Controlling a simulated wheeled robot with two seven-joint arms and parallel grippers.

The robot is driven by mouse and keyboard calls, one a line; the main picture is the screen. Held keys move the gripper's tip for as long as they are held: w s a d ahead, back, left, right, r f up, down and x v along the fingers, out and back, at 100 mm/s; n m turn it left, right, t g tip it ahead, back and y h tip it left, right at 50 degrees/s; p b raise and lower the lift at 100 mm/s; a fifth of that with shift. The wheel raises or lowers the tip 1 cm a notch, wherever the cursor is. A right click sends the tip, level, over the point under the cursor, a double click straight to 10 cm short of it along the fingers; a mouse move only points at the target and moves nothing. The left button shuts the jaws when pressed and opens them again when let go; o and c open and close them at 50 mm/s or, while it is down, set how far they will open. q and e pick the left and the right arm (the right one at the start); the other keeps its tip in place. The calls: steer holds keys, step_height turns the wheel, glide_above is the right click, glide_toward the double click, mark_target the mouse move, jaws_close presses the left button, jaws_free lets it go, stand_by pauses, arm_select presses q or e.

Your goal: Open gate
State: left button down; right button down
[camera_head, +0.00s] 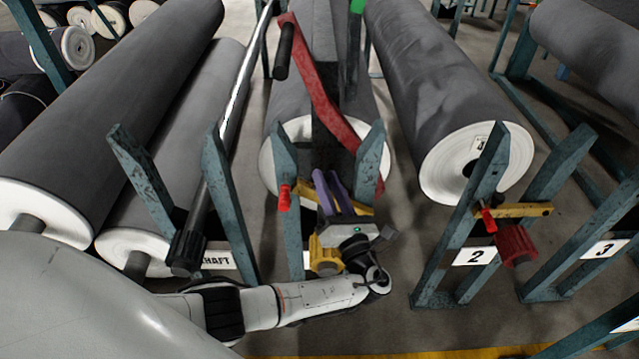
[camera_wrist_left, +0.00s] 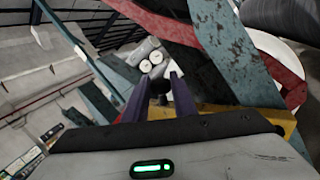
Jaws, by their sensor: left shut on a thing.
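The gate is a yellow bar (camera_head: 352,209) across the teal stand in front of the middle roll, partly hidden behind my gripper. A red catch (camera_head: 284,197) sits at its left post. The yellow shows beside my fingers in the left wrist view (camera_wrist_left: 285,121). My left gripper (camera_head: 327,186), with purple fingers, is at the bar between the two posts. It is shut on a small dark part of the gate (camera_wrist_left: 160,88) between the fingers; its exact shape is unclear. My right gripper is not in view.
A red lever (camera_head: 322,92) with a black grip (camera_head: 284,50) slants above the middle roll. A grey roll (camera_head: 440,90) lies to the right, by a stand with its own yellow bar (camera_head: 515,210) and red knob (camera_head: 515,245). A shaft (camera_head: 225,130) lies left.

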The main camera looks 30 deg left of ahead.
arm_select(q)
steer(key=shift+w+d+r+m, duration=0.2)
steer(key=shift+d+r+m, duration=0.1)
steer(key=shift+d, duration=0.05)
